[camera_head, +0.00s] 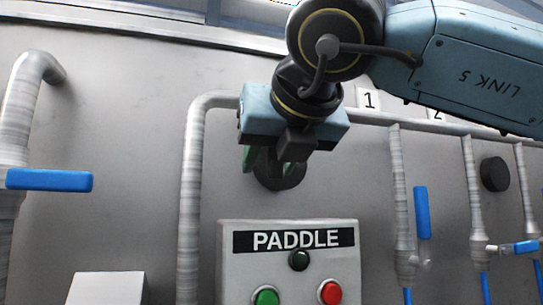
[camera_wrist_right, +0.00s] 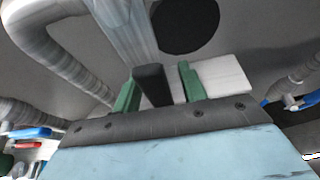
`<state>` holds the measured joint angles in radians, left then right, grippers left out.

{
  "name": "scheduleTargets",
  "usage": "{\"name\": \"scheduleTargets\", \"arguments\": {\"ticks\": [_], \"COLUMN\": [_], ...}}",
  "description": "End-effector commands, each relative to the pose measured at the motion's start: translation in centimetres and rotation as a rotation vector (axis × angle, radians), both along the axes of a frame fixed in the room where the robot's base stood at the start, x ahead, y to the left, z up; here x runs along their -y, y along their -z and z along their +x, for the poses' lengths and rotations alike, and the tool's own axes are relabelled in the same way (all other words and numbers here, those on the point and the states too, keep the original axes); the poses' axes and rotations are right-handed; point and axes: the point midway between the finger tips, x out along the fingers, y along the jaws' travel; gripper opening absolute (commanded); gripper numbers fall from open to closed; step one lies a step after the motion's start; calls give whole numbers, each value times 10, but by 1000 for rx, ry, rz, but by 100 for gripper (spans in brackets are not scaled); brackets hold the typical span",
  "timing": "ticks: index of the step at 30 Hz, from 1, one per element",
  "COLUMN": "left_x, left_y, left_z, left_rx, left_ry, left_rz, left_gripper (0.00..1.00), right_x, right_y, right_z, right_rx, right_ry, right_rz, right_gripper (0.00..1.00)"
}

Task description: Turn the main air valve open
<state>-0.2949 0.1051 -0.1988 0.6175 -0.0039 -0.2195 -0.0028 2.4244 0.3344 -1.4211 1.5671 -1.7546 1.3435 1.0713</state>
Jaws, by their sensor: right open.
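No valve in view carries a readable main air label. A blue lever handle (camera_head: 50,180) lies level across the thick pipe at the far left of the head view. My right gripper (camera_head: 260,160) is at the wall right of that lever, well apart from it, in front of a dark round fitting (camera_head: 290,180). In the wrist view its green fingers (camera_wrist_right: 158,85) are spread, with a dark upright block (camera_wrist_right: 152,84) between them. I cannot tell whether they touch it. My left gripper is not in view.
A PADDLE control box (camera_head: 232,272) with green and red buttons stands below the right gripper. On the right are a blue upright handle (camera_head: 422,212), a level blue handle (camera_head: 525,246) and a black disc (camera_head: 495,174). Pipes run along the grey wall.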

Motion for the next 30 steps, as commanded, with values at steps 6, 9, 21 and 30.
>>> {"name": "scheduleTargets", "arguments": {"ticks": [6,9,21,30], "left_x": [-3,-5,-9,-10], "left_y": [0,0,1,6], "left_z": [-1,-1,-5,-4], "left_rx": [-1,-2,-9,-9], "left_ry": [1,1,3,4], "left_rz": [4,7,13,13], "left_gripper": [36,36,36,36], "right_x": [0,0,0,7], "right_y": [0,0,0,1], "right_z": [0,0,0,2], "right_rx": [-1,-1,-1,23], "right_ry": [0,0,1,1], "right_rz": [0,0,-2,-75], "right_gripper": [34,21,0,0]}}
